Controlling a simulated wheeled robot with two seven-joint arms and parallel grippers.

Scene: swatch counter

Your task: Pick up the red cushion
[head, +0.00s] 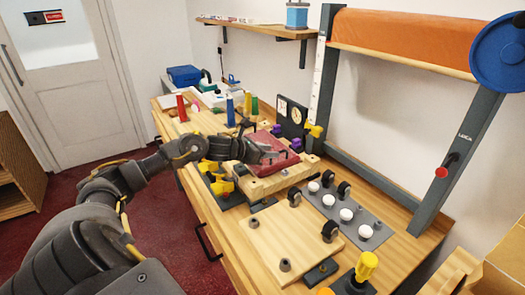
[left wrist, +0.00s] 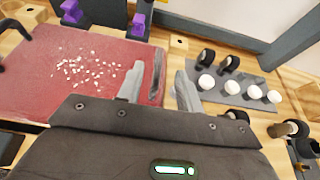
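The red cushion (head: 280,146) is a flat red pad on a light wooden block (head: 262,188) on the workbench. In the left wrist view, the red surface (left wrist: 95,85) fills the left side, with small white bits scattered on it. My left gripper (head: 273,157) is over the pad and covers part of it. In the left wrist view, its two grey fingers (left wrist: 160,88) stand apart at the pad's right edge, one over the red and one beyond it. A dark strip shows between them. Contact cannot be told. My right gripper is not in view.
A grey plate (head: 345,212) with white knobs and black rollers lies right of the block. Purple clamps (head: 276,130) and a black dial panel (head: 292,118) stand behind it. A yellow-topped knob (head: 366,266) stands in front.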

